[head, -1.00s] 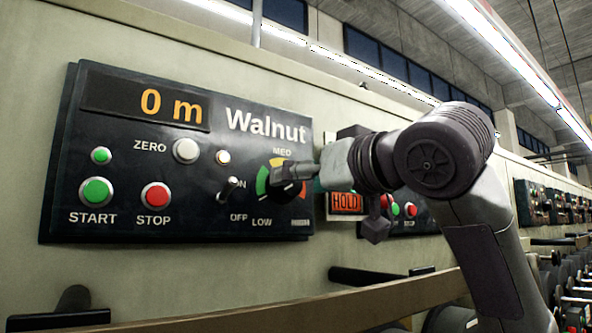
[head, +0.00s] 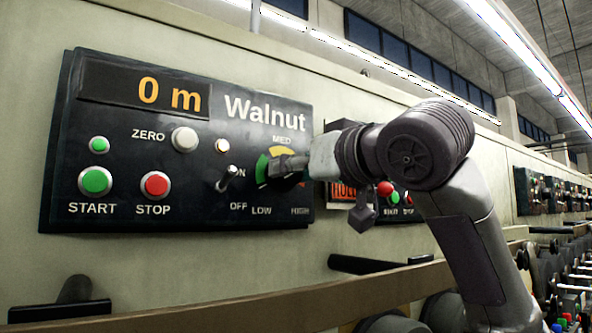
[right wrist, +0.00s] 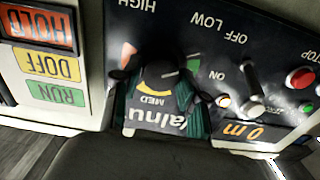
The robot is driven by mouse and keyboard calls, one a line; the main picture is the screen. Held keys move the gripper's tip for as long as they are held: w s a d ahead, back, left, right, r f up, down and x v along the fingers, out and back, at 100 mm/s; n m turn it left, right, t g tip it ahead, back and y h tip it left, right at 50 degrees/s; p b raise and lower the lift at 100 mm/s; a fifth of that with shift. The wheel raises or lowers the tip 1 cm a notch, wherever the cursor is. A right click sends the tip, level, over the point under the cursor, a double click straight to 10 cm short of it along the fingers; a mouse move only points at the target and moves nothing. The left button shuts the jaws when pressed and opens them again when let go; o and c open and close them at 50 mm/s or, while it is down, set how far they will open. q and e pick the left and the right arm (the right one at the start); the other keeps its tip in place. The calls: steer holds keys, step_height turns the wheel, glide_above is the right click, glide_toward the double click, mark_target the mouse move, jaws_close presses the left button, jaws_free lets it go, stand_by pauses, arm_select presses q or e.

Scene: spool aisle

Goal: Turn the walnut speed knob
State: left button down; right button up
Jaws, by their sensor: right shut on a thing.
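The black Walnut panel (head: 110,215) fills the left of the head view. Its speed knob (right wrist: 160,72) is a dark knob on a dial with green, yellow and red bands, marked LOW, MED and HIGH. My right gripper (head: 283,166) comes in from the right and is shut on the knob, hiding most of it in the head view. In the right wrist view the panel is upside down and the knob sits between the fingers. I cannot read the knob's exact setting. My left gripper is not in view.
The toggle switch (head: 229,178) stands just left of the dial, by ON and OFF. START (head: 95,181), STOP (head: 155,185) and ZERO (head: 184,139) buttons lie further left. The display (head: 143,92) reads 0 m. A HOLD, DOFF, RUN sign (right wrist: 48,65) is beside the panel. A brown rail (head: 200,307) runs below.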

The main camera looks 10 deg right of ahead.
steer(key=shift+m+b, duration=1.75)
steer(key=shift+m, duration=1.95)
steer(key=shift+d+m, duration=0.1)
steer(key=shift+m, duration=0.2)
steer(key=o, duration=1.1)
steer(key=shift+o, duration=0.2)
steer(key=v, duration=1.2)
